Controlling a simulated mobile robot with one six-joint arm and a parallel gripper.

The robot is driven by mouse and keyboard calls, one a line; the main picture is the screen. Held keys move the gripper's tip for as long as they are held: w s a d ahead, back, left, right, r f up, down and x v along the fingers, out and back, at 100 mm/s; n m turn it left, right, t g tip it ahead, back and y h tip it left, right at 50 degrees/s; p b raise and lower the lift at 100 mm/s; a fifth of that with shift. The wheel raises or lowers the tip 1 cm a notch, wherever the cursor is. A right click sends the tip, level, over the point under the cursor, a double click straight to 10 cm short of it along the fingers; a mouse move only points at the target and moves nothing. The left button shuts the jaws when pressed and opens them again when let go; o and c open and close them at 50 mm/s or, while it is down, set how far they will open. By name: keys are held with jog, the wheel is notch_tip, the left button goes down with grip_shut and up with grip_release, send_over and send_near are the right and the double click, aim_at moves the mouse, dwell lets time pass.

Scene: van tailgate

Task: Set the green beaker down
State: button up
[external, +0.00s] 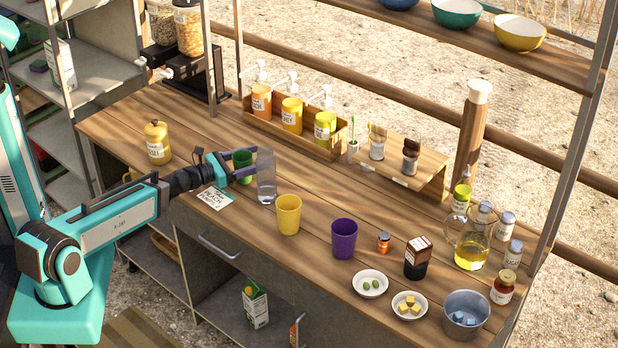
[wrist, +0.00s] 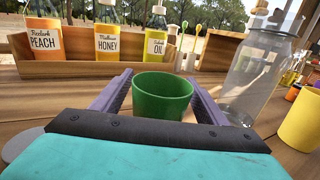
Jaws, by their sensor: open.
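The green beaker (wrist: 162,97) stands upright on the wooden counter, between the fingers of my gripper (wrist: 160,92) in the wrist view. The fingers are spread, with a visible gap on the right side of the beaker; on the left the gap is hard to judge. In the external view the beaker (external: 243,167) is partly covered by my gripper (external: 238,163). My gripper is open and low over the counter, reaching in from the left.
A clear bottle (external: 266,176) stands close at the right of my gripper. A yellow beaker (external: 288,214) and a purple beaker (external: 343,239) stand further right. A wooden rack (external: 296,130) of pump bottles is behind. A label card (external: 214,198) lies in front.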

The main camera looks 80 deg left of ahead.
aim_at(235, 162)
jog(key=shift+r+p, duration=0.2)
jog(key=shift+p, duration=0.1)
jog(key=shift+b+v, duration=0.6)
jog(key=shift+v, duration=1.1)
jog(key=shift+r+p, duration=0.1)
jog(key=shift+p, duration=0.5)
jog(key=p+v, duration=0.2)
jog(key=p, duration=0.2)
jog(key=shift+s+d, duration=0.15)
jog(key=shift+s, duration=0.25)
jog(key=p+v, duration=0.4)
jog(key=p, duration=0.2)
jog(key=shift+s, duration=0.15)
jog(key=shift+s+d+p, duration=0.3)
jog(key=shift+s+p, duration=0.35)
jog(key=shift+p, duration=0.3)
